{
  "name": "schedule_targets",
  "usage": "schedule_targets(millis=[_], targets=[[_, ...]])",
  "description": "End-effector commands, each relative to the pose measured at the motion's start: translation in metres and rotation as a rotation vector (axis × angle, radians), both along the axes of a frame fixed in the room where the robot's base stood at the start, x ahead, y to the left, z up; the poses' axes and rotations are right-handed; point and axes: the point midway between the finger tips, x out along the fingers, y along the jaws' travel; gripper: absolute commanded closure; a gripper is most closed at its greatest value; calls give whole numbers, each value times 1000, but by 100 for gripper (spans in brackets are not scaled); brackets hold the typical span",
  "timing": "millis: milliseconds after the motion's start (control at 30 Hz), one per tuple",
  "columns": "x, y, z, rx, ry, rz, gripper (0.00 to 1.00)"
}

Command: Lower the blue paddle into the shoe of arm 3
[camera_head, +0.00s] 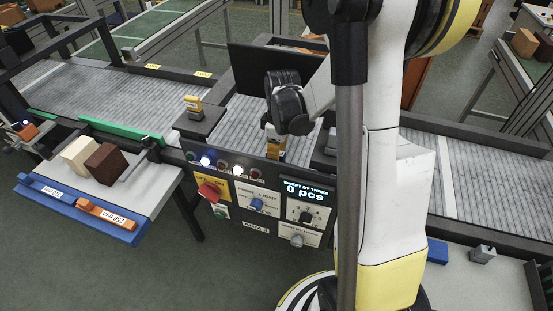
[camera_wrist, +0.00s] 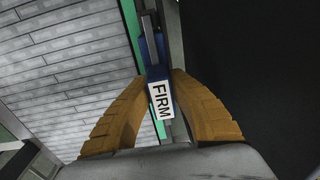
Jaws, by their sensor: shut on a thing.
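The blue paddle (camera_wrist: 153,55) carries a white FIRM label and stands between the orange fingers of my gripper (camera_wrist: 158,76) in the wrist view. My gripper is shut on it. In the head view my gripper (camera_head: 275,147) points down behind the top edge of the control panel marked ARM 3 (camera_head: 255,225), beside the conveyor; the paddle is hidden there. In the wrist view a grey bar lies beyond the paddle, with a green strip to its left. I cannot make out the shoe or whether the paddle touches it.
The grey conveyor (camera_head: 90,90) runs behind the panel. At left, a table (camera_head: 130,205) bears a beige block (camera_head: 80,153), a brown block (camera_head: 106,163) and an orange piece (camera_head: 106,216) on its blue front rail. A blue piece (camera_head: 437,251) lies at right.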

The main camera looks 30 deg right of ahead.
Motion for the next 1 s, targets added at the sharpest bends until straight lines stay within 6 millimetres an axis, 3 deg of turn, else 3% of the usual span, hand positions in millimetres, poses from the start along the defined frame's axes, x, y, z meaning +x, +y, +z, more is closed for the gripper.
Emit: schedule_targets(millis=[267,300,367,733,1000], targets=[[0,0,-8,0,0,0,100],[0,0,-8,0,0,0,76],[0,0,-7,0,0,0,58],[0,0,-3,0,0,0,58],[-1,0,46,0,0,0,58]])
